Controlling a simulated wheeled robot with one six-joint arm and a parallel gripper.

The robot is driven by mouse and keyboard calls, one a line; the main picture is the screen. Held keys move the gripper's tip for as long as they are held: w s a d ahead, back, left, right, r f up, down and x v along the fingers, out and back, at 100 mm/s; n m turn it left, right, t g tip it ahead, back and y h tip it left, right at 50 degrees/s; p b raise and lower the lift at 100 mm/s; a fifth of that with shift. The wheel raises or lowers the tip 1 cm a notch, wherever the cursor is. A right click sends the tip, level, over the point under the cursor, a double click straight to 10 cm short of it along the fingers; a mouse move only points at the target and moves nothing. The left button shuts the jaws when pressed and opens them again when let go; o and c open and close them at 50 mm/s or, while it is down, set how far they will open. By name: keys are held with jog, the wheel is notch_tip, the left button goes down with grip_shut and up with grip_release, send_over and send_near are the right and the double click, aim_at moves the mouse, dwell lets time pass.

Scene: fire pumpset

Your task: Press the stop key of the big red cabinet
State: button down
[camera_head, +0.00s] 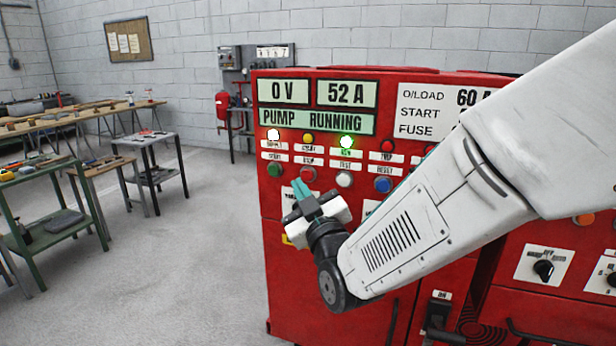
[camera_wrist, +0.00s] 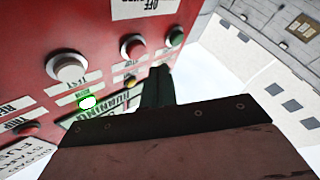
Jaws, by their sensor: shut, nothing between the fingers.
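The big red cabinet (camera_head: 335,270) stands at the centre and right of the head view. Its stop key, a round red button (camera_head: 308,173), sits between a green start key (camera_head: 275,169) and a white test key (camera_head: 344,179). The red key also shows in the wrist view (camera_wrist: 132,46). My gripper (camera_head: 299,187) is shut and empty, its teal fingertips just below and left of the red key in the picture. In the wrist view the fingertips (camera_wrist: 160,76) are near the red and green keys. I cannot tell whether they touch the panel.
The cabinet's display (camera_head: 315,123) reads 0 V, 52 A and PUMP RUNNING. The green lamp (camera_head: 347,142) and white lamp (camera_head: 273,135) are lit. A blue reset key (camera_head: 383,185) sits further right. Workbenches (camera_head: 80,118) stand at the left, with open floor between.

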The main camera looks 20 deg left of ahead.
jog(key=shift+w+d, duration=0.1)
jog(key=shift+w, duration=0.65)
jog(key=shift+w, duration=0.15)
dwell(1.4)
jog(key=shift+w, duration=0.3)
jog(key=shift+w, duration=0.4)
dwell(0.6)
jog(key=shift+s, duration=0.85)
jog(key=shift+s, duration=0.1)
jog(key=s, duration=0.4)
jog(key=shift+s+a, duration=0.2)
jog(key=shift+s, duration=0.2)
